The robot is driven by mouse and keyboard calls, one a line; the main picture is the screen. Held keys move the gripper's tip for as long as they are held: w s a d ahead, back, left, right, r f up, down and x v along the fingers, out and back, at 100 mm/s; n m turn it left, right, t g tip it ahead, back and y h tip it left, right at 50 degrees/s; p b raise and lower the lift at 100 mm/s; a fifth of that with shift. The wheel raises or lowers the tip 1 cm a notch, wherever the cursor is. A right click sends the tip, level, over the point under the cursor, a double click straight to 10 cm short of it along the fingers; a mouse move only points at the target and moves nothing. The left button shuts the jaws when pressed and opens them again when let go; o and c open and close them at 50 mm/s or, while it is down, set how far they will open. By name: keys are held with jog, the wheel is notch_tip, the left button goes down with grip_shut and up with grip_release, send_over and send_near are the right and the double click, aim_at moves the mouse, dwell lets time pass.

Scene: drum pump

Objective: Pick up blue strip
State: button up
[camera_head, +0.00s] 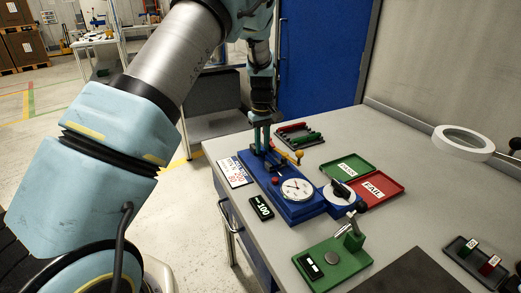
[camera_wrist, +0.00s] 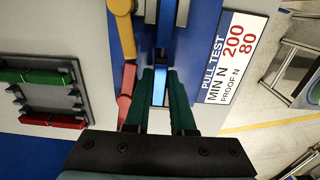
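A light blue strip (camera_wrist: 159,92) shows in the wrist view between my gripper's two dark green fingers, close to a dark clamp part of the blue pull-test fixture. My gripper (camera_wrist: 161,74) points down at the left end of this fixture (camera_head: 291,207). Its fingers are apart, with a narrow gap over the strip. Whether they touch its sides is not clear. In the head view, my gripper (camera_head: 262,143) hides the strip.
A yellow and red lever (camera_wrist: 127,60) stands close beside the fingers. A rack with green and red pieces (camera_head: 298,136) lies behind the fixture. A PULL TEST card (camera_head: 234,172) lies at the table edge. Green PASS (camera_head: 347,168) and red FAIL (camera_head: 378,191) trays are right.

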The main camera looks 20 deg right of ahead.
grip_shut()
jog(key=shift+r, duration=0.1)
